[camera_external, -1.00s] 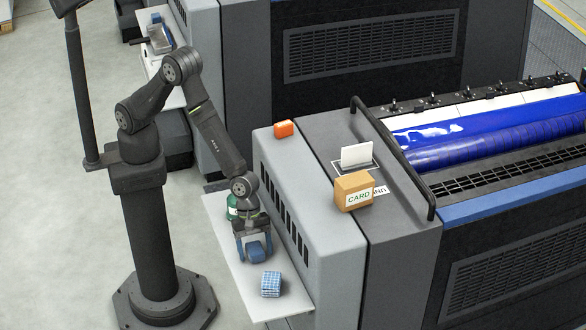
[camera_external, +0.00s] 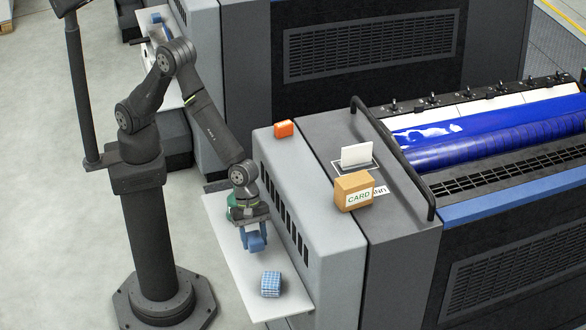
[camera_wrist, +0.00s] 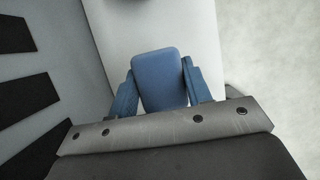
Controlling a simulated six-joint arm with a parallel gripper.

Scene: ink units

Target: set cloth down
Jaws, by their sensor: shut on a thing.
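My gripper (camera_external: 254,240) is above the light shelf (camera_external: 287,296) on the press's near side. Its two blue fingers are shut on a plain blue, rounded block (camera_external: 257,243), one finger on each side. The block also shows between the fingers in the wrist view (camera_wrist: 159,80). It appears to be held clear of the shelf. A folded blue-and-white checked cloth (camera_external: 271,284) lies on the shelf, apart from the gripper, towards the front end. The held block looks smooth and padded; I cannot tell whether it is cloth.
A green object (camera_external: 231,207) stands on the shelf behind my gripper, partly hidden. The grey press housing (camera_external: 290,190) rises along the shelf's right side. On top are an orange block (camera_external: 284,129), a cardboard box (camera_external: 352,190) and a white card (camera_external: 357,154). Bare shelf surrounds the checked cloth.

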